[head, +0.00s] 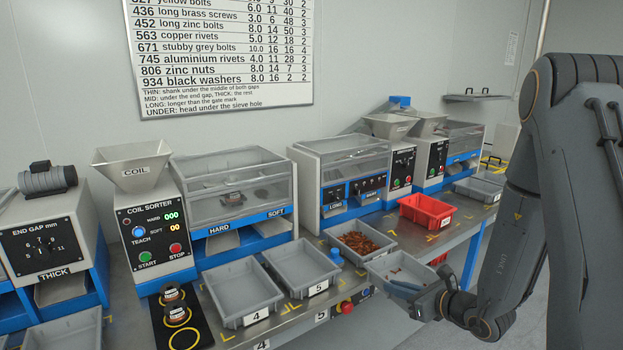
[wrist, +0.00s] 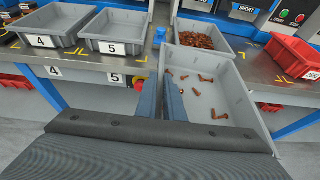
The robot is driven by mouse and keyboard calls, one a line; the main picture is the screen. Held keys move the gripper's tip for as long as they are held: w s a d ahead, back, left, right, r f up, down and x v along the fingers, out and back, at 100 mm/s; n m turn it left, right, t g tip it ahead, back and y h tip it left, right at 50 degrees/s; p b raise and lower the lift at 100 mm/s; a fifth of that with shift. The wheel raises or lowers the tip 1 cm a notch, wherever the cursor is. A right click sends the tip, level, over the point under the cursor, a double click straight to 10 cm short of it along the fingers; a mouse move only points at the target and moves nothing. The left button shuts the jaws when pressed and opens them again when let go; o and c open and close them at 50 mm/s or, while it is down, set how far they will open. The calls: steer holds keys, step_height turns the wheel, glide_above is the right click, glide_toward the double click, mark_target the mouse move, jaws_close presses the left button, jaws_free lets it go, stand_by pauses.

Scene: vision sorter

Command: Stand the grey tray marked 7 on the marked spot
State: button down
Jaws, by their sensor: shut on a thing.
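A grey tray (head: 412,272) with a few copper-brown screws in it is held in my gripper (head: 408,288) off the bench's front edge. It also shows in the wrist view (wrist: 230,92), where my gripper's fingers (wrist: 174,102) are shut on its near left wall. The tray looks roughly level. Its number label is not visible, so I cannot tell that it is the 7. Yellow corner marks (head: 292,308) show on the bench; which of them is the 7 spot cannot be read.
Grey trays marked 4 (head: 243,289) and 5 (head: 301,264) stand on the bench. A grey tray full of copper-brown pieces (head: 340,236) stands just behind the held tray. A red bin (head: 426,209) stands to the right. Sorting machines line the back.

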steer(key=s+a+f, duration=0.3)
steer(key=s+f, duration=0.2)
steer(key=s, duration=0.1)
steer(key=shift+s+a+f+m+h, duration=0.15)
steer(key=shift+s+f+m+h, duration=0.15)
steer(key=shift+h, duration=0.1)
